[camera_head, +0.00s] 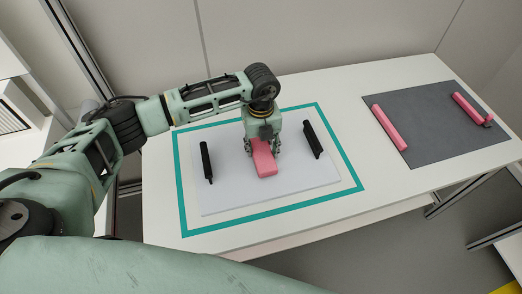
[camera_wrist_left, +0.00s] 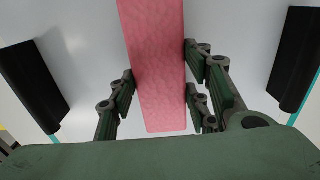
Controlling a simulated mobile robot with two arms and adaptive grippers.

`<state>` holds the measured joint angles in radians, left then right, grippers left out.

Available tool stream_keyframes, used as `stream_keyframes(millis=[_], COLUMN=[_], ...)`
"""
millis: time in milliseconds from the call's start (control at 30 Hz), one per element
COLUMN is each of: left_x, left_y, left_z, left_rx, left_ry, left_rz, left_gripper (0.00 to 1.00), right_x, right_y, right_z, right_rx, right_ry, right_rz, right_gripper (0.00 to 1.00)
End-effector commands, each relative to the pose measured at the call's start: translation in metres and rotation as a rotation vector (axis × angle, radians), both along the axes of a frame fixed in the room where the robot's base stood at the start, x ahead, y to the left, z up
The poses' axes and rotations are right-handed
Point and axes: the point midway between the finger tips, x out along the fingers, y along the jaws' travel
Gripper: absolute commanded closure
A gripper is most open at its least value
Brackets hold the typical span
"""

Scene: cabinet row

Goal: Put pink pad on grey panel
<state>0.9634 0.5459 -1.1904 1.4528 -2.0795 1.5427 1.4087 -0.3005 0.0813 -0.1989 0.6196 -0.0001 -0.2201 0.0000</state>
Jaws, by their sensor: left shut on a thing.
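The pink pad (camera_head: 264,159) is a flat bar in the middle of a white panel with two black handles. My left gripper (camera_head: 263,147) is shut on the pad from above, with its fingers along both long sides. The left wrist view also shows the pad (camera_wrist_left: 158,60) between the fingers (camera_wrist_left: 158,92). I cannot tell whether the pad touches the white panel. The grey panel (camera_head: 430,128) lies at the right of the table, apart from the gripper. My right gripper is not in view.
The white panel (camera_head: 220,195) lies inside a teal outline (camera_head: 195,232). Black handles (camera_head: 206,161) (camera_head: 313,140) stand on either side of the pad. Two pink bars (camera_head: 389,128) (camera_head: 468,107) lie on the grey panel, with bare room between them. A wall rises behind the table.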

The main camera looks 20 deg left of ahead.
Motion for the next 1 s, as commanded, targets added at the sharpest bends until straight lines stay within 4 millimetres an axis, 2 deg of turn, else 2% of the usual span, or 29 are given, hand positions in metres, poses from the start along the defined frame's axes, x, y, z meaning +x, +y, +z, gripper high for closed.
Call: stream_keyframes(millis=[33,67,467,500,700,1000], left_x=[0.0001,0.0003,0.0004,0.0005,0.0004,0.0005], left_y=[-0.0002,-0.0003,-0.0002,-0.0003,-0.0003,-0.0003], left_z=[-0.0122,-0.0140,-0.0167,-0.0160,-0.0154,-0.0143], left_rx=[0.000,-0.001,0.001,0.000,0.001,0.001], left_ry=[0.000,-0.001,-0.001,-0.001,-0.001,-0.001], left_rz=[0.000,0.000,0.000,0.000,-0.001,0.000], left_gripper=[0.73,0.73,0.73,0.54,0.37,0.37], right_x=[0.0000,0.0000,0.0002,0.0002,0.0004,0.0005], right_y=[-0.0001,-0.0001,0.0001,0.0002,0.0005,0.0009], right_z=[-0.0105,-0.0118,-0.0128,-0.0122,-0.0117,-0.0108], right_rx=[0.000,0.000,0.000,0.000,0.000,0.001], right_ry=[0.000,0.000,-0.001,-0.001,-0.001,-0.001], right_rz=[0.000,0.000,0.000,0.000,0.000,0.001], right_gripper=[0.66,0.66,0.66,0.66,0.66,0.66])
